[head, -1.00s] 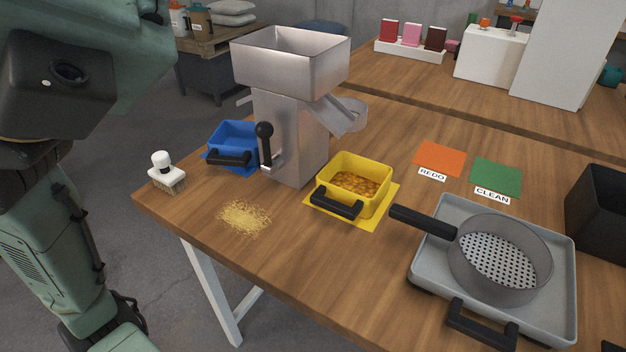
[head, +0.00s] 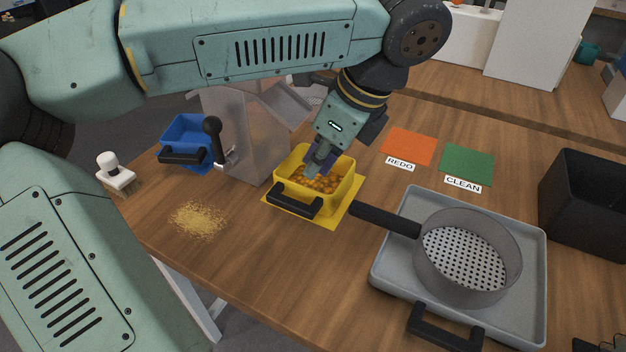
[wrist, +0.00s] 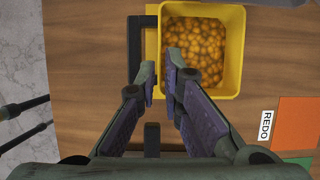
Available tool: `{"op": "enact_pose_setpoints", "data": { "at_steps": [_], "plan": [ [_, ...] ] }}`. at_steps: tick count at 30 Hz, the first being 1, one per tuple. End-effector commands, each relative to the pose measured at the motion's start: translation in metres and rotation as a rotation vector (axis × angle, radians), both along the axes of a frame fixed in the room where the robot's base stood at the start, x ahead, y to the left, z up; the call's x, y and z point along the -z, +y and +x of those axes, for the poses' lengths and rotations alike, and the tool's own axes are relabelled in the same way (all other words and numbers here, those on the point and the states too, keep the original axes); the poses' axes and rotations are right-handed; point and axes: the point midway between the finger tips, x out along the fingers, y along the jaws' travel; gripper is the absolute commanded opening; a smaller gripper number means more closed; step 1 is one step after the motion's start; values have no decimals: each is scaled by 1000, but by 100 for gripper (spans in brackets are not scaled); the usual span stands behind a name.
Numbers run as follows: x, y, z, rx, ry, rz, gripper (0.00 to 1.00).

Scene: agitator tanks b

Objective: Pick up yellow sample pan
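The yellow sample pan (head: 346,190) sits on a yellow mat (head: 343,218) on the bench, holding orange-brown grains, with its black handle (head: 295,199) toward the front left. In the wrist view the pan (wrist: 237,60) is at the top and its black handle (wrist: 135,50) runs along its left side. My gripper (head: 314,172) is above the pan, pointing down. Contact cannot be told.
A metal machine (head: 245,130) with a black lever stands behind left, beside a blue pan (head: 187,133). A grey tray (head: 390,265) with a sieve (head: 465,255) is at right. Spilled grains (head: 198,218) and a brush (head: 113,170) lie left. Orange (head: 408,145) and green (head: 467,163) mats lie behind right.

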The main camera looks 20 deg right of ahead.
Motion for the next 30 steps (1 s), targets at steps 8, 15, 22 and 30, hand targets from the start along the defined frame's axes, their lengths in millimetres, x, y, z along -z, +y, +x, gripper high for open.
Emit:
{"op": "enact_pose_setpoints", "data": {
  "at_steps": [8, 15, 22, 30],
  "plan": [
    [29, 7, 9, 5, 4, -5, 8],
    [52, 17, 17, 6, 9, -3, 8],
    [76, 21, 24, 6, 6, -6, 8],
    [77, 21, 25, 7, 5, -5, 8]
  ]
}}
